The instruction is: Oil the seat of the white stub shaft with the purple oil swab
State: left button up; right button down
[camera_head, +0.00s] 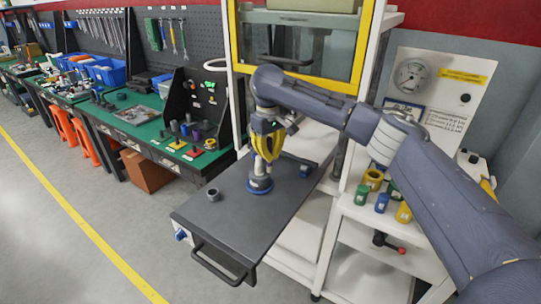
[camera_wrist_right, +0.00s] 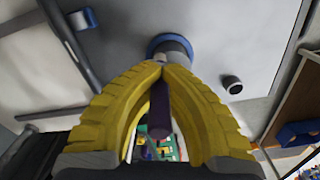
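The white stub shaft (camera_head: 261,168) stands upright on a blue round base (camera_head: 260,186) on the dark grey pull-out table. In the right wrist view the blue base (camera_wrist_right: 157,42) lies just beyond my fingertips, with the pale shaft partly hidden by them. My right gripper (camera_head: 268,158) is directly above the shaft, pointing down. Its yellow fingers (camera_wrist_right: 165,66) come together around the purple oil swab (camera_wrist_right: 160,104), whose dark handle stands between them. The swab's far end is hidden, so I cannot tell whether it touches the shaft. My left gripper is out of view.
A small dark cup (camera_head: 213,194) stands on the table (camera_head: 225,222) to the left. The white cart on the right holds green, blue and yellow containers (camera_head: 404,213). A yellow-framed cabinet (camera_head: 300,78) rises behind.

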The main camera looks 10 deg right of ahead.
jog(key=shift+w+a, duration=0.1)
jog(key=shift+a, duration=0.25)
jog(key=shift+w, duration=0.1)
jog(key=shift+w+d, duration=0.15)
jog(key=shift+w, duration=0.3)
jog(key=shift+w, duration=0.4)
jog(key=shift+f, duration=0.15)
dwell(0.3)
jog(key=shift+w+a, duration=0.15)
jog(key=shift+a, duration=0.1)
jog(key=shift+w+a, duration=0.2)
jog(key=shift+w, duration=0.1)
